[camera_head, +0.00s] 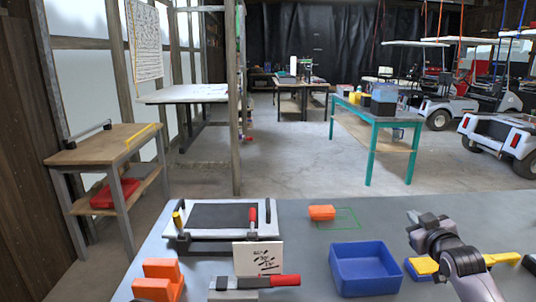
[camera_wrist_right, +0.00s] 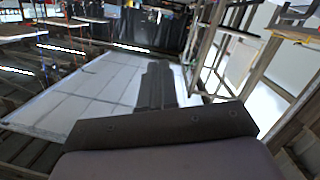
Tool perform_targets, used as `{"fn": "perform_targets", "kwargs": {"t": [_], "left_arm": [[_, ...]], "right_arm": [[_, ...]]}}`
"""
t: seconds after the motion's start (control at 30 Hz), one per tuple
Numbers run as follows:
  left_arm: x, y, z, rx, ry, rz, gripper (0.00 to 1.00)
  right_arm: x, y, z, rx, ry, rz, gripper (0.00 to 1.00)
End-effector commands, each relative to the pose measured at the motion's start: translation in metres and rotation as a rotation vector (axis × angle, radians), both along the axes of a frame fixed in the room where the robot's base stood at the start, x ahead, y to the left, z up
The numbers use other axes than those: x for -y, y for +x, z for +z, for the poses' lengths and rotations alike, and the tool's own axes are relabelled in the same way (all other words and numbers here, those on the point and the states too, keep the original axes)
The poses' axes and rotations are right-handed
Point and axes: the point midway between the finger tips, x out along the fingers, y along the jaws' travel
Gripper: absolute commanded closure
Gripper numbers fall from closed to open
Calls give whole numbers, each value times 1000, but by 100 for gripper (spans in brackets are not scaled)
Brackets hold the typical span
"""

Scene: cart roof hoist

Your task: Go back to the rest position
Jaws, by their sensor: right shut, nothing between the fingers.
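My right gripper (camera_head: 414,217) is raised over the right part of the grey table (camera_head: 300,196) in the head view, to the right of the blue bin. Its dark fingers (camera_wrist_right: 158,82) are together in the right wrist view, with nothing between them. My right arm comes in from the lower right and hides part of a yellow object (camera_head: 424,266) on the table. My left gripper is not in either view.
A blue bin (camera_head: 365,283), an orange block (camera_head: 321,212) by a green outline, a black-topped tray (camera_head: 180,243), a white card (camera_head: 258,258), a red-handled tool (camera_head: 284,281) and an orange holder (camera_head: 158,282) occupy the table. Golf carts (camera_head: 497,132) stand beyond.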

Motion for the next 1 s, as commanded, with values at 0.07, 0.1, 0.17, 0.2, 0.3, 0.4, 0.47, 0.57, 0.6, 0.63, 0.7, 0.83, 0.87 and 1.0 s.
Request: {"fn": "perform_targets", "kwargs": {"t": [0.07, 0.1, 0.17, 0.2, 0.3, 0.4, 0.47, 0.57, 0.6, 0.63, 0.7, 0.83, 0.87, 1.0], "left_arm": [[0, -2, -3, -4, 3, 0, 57], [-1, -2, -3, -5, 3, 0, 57], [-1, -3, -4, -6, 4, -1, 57], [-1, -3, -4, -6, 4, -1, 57], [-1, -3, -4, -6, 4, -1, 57], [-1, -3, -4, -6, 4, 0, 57], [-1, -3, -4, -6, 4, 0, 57], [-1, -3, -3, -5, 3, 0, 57], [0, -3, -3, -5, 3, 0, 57], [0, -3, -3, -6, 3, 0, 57], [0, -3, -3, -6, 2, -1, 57], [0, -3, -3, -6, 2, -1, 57], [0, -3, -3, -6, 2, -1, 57], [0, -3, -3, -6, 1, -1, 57]], "right_arm": [[5, 1, 14, 74, 15, -27, 100], [6, 2, 21, 113, 24, -35, 100], [-1, -6, 5, 109, 35, -28, 100], [-8, -13, -11, 85, 40, -16, 100], [-24, -34, -49, 34, 53, 8, 100], [-42, -60, -87, -22, 68, 33, 100], [-53, -78, -111, -59, 81, 48, 100], [-72, -114, -149, -123, 106, 71, 100], [-80, -130, -164, -150, 118, 81, 100], [-85, -142, -174, -169, 126, 87, 100], [-98, -171, -196, -214, 147, 99, 100], [-119, -228, -229, -296, 191, 117, 100], [-124, -241, -235, -316, 202, 119, 100], [-143, -301, -258, -398, 251, 126, 100]]}}
